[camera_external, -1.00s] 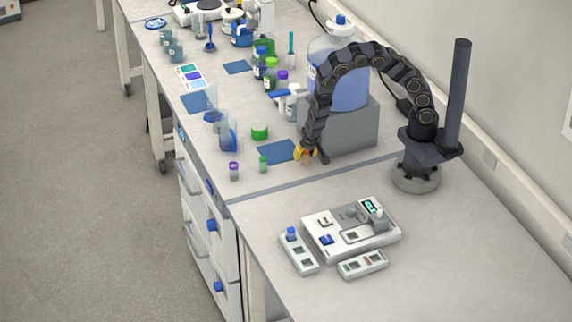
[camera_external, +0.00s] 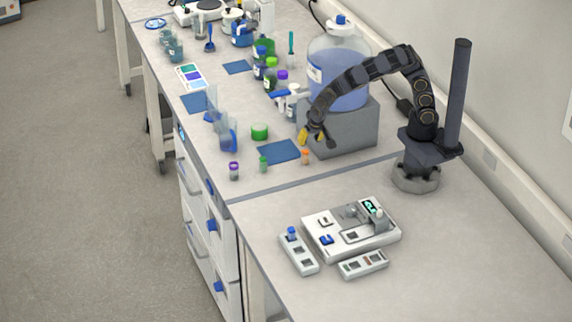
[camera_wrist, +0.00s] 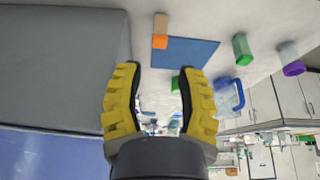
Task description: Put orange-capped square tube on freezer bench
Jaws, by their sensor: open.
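In the wrist view the tube's orange cap (camera_wrist: 160,42) and tan body show near the top, beside the mat (camera_wrist: 190,52). My gripper (camera_external: 311,140), with yellow fingers, is above and slightly behind the tube, near the grey block. In the wrist view my gripper (camera_wrist: 162,72) is open, with nothing between its fingers. The tube is apart from the fingers. No surface is clearly marked as the freezer bench.
A grey block (camera_external: 345,130) carrying a large blue-liquid bottle (camera_external: 340,85) stands close to my gripper. Green-capped (camera_external: 263,163) and purple-capped (camera_external: 234,170) tubes stand left. A white device (camera_external: 350,228) with small racks sits on the near bench (camera_external: 450,270), which has free room at right.

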